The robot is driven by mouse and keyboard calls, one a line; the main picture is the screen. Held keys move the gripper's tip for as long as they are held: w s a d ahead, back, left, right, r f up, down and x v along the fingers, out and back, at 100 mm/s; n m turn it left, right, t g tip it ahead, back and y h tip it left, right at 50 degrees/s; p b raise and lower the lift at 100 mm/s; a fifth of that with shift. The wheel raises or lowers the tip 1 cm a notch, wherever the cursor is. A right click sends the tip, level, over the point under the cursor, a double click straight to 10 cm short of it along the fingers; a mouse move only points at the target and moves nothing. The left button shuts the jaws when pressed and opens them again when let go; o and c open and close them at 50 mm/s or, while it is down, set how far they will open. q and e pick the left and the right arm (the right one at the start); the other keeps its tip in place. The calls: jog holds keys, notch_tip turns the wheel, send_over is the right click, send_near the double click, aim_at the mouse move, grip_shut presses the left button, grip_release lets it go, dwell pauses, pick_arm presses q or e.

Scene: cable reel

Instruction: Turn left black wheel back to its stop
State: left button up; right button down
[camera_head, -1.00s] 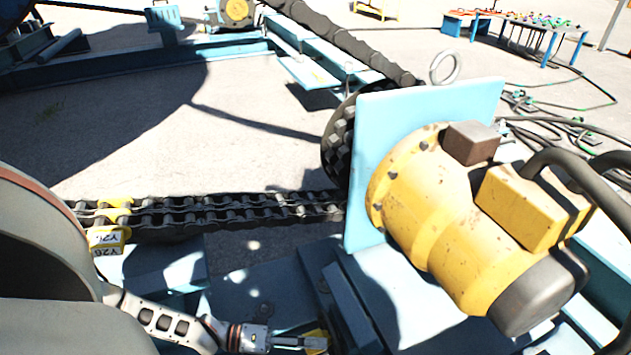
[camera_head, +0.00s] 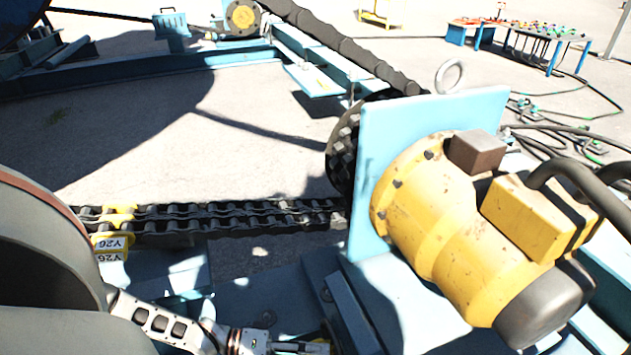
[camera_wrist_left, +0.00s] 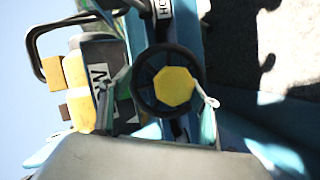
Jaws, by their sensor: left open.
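The black wheel (camera_wrist_left: 143,95) shows in the left wrist view. It has a dark round rim and a yellow many-sided centre. My left gripper (camera_wrist_left: 160,88) is open, with one finger on each side of the wheel. I cannot tell whether the fingers touch the rim. In the head view, my left gripper (camera_head: 305,347) is at the bottom edge, low in front of the blue frame. The wheel is mostly cut off or hidden there. My right gripper is not in view.
A yellow motor (camera_head: 430,220) on an upright blue plate (camera_head: 375,130) stands to the right of my left gripper. A heavy chain (camera_head: 240,215) runs behind the gripper to a sprocket. Cables lie on the ground at right. A blue table (camera_head: 520,32) stands far back.

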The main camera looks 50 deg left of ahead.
pick_arm(q)
jog(key=o, duration=0.8)
notch_tip(320, 180, up, 7)
jog(key=shift+r, duration=0.2)
jog(key=shift+s+d+r, duration=0.1)
jog(key=shift+r, duration=0.15)
jog(key=c, duration=0.6)
jog(key=shift+r, duration=0.15)
jog(key=shift+c, duration=1)
